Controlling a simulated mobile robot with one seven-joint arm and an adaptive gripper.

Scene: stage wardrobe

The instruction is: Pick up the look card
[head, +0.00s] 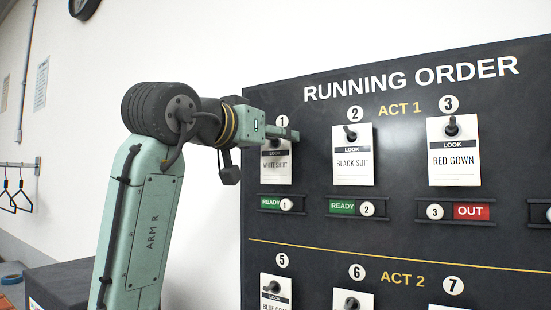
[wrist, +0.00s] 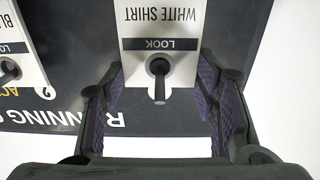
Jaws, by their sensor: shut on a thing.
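The WHITE SHIRT look card (head: 277,173) is at place 1 in the top row of the running order board, partly hidden behind my gripper (head: 286,134). In the wrist view the same card (wrist: 163,28) appears upside down, with a dark peg (wrist: 160,75) sticking out through its LOOK end. My gripper (wrist: 162,85) is shut on this card, one purple-padded finger at each side edge. The card is still at its peg and looks flat against the board.
The BLACK SUIT card (head: 353,165) and RED GOWN card (head: 454,160) hang to the right on their own pegs. A READY slider (head: 272,204) sits below the first card. More cards hang in the ACT 2 row. The white wall left of the board is bare near my arm.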

